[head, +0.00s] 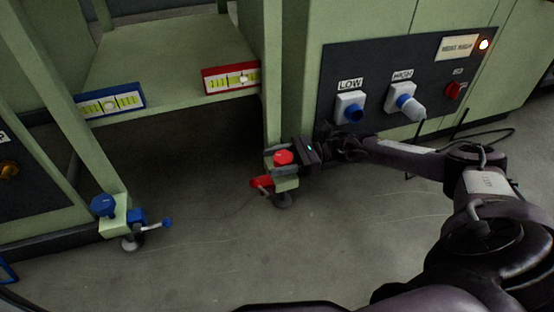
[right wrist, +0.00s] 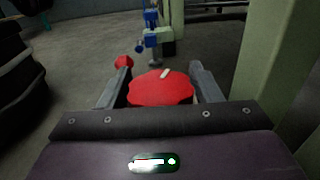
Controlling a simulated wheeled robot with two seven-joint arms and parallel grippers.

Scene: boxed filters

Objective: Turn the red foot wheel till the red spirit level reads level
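The red foot wheel (head: 283,157) sits on top of a green foot bracket at the frame's right front leg. My right gripper (head: 272,160) reaches it from the right, one finger on each side. In the right wrist view the wheel (right wrist: 160,90), with a pale mark on top, fills the space between the fingers, which seem to touch its rim. The red spirit level (head: 231,77) is on the shelf's front edge; its pale bubble lies right of the middle. My left gripper is not in view.
A red lever (head: 262,183) sticks out below the wheel. A blue spirit level (head: 110,102) and a blue foot wheel (head: 103,205) are at the left leg. A dark socket panel (head: 385,110) with plugs stands behind my right arm. The floor in front is clear.

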